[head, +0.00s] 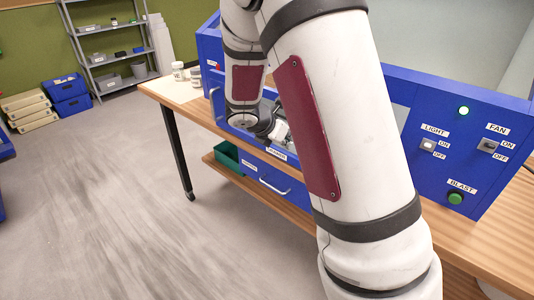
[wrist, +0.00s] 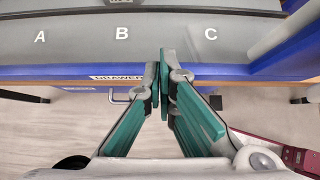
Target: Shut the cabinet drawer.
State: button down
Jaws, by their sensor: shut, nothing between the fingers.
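The blue cabinet drawer (head: 262,176) is under the wooden bench in the head view, with a pale bar handle (head: 275,188) on its front. My arm covers the right part of it. The wrist view shows a strip of the blue drawer front (wrist: 82,91) below the bench edge, with the handle (wrist: 119,99) left of my fingers. No drawer interior shows, and I cannot tell how far out it is. My gripper (wrist: 162,72) is shut and empty, its green-padded fingertips together, in front of the bench edge.
A blue box with switches (head: 455,150) stands on the bench (head: 175,92). The wrist view shows its grey floor (wrist: 160,40), lettered A, B and C. A green bin (head: 227,155) sits on the lower shelf. White jars (head: 178,70) stand at the bench's far end. Open floor lies left.

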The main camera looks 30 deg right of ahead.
jog(key=w+d, duration=0.4)
jog(key=d, duration=0.8)
jog(key=shift+d, duration=0.35)
jog(key=shift+r, duration=0.1)
